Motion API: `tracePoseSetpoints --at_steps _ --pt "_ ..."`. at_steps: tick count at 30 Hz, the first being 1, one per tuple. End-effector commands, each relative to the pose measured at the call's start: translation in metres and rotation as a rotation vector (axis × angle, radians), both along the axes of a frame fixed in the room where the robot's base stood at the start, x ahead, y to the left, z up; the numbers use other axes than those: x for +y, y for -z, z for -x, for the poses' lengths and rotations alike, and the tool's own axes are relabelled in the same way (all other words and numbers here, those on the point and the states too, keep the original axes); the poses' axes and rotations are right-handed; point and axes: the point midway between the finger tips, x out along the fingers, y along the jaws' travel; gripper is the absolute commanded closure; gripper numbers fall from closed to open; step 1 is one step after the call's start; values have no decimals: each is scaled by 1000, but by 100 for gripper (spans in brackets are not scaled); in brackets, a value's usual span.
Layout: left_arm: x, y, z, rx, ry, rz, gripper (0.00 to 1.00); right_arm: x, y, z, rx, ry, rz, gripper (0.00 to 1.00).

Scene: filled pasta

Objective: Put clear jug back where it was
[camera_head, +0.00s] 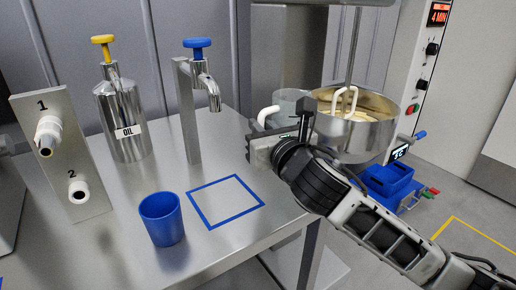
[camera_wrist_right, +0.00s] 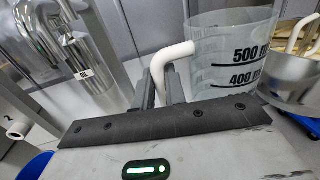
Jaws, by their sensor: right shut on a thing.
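The clear jug (camera_head: 291,101) is a see-through measuring jug with a white handle. It is partly hidden behind my right wrist in the head view. My right gripper (camera_head: 262,143) is shut on its handle, near the table's right edge and in front of the steel pot. In the right wrist view the jug (camera_wrist_right: 232,62) looks upright, with 500 and 400 marks, and the handle passes between the fingers (camera_wrist_right: 161,88). An empty blue square outline (camera_head: 238,217) is marked on the steel table (camera_head: 120,205). My left gripper is out of view.
A blue cup (camera_head: 161,220) stands left of the square. A blue-knobbed tap (camera_head: 186,105), a steel oil dispenser (camera_head: 122,115) and a panel with two spouts (camera_head: 62,165) stand behind. The steel pot (camera_head: 355,140), holding pale contents, is at the right.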

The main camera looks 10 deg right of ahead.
Motion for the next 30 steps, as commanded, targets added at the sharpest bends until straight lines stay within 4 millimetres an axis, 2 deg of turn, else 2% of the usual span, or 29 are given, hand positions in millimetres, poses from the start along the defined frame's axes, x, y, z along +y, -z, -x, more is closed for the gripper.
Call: tracePoseSetpoints --at_steps 5,12,24,25,27,30 --pt "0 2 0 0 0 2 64 5 10 -6 -1 -1 0 100" --pt "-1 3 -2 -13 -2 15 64 7 44 -8 1 -1 1 100" --pt "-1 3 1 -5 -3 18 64 7 47 -8 -1 -2 2 100" --pt "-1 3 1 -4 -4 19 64 7 47 -8 0 -2 1 82" --pt "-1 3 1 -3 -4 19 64 7 47 -8 0 -2 1 65" --pt "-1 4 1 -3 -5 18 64 7 47 -8 0 -1 1 65"
